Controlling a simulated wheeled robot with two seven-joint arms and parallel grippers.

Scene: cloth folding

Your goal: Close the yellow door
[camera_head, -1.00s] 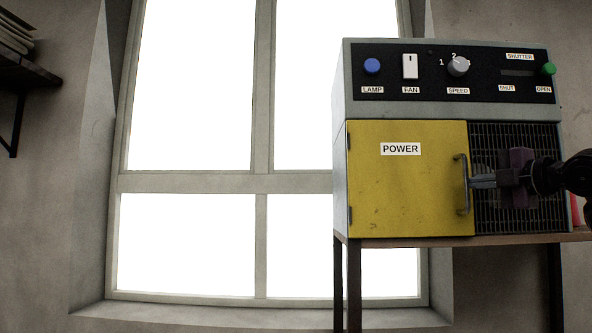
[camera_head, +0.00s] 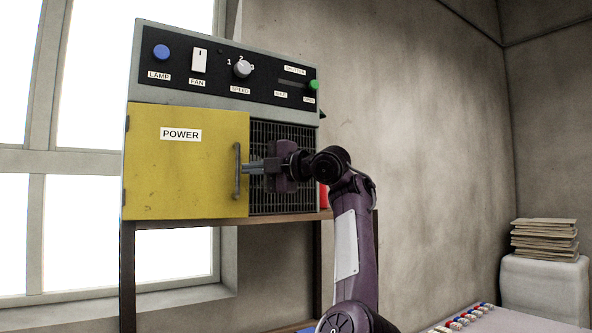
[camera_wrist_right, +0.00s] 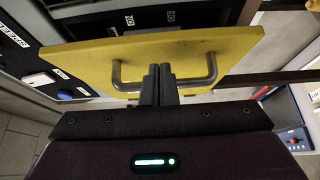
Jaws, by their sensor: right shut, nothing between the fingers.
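The yellow door (camera_head: 185,180), labelled POWER, is hinged at its left on a grey cabinet (camera_head: 128,85). It stands ajar, its handle side swung out from the front. Its grey bar handle (camera_head: 237,172) is on the right edge. My right gripper (camera_head: 247,168) is shut and empty, its tips at the handle from the right. In the wrist view the shut fingers (camera_wrist_right: 158,72) cross in front of the middle of the handle (camera_wrist_right: 211,70); I cannot tell if they touch the door (camera_wrist_right: 190,48). My left gripper is not in view.
The control panel above has a blue button (camera_head: 161,52), a white switch (camera_head: 200,59), a grey knob (camera_head: 243,68) and a green slider knob (camera_head: 313,85). A dark grille (camera_head: 285,200) lies right of the door.

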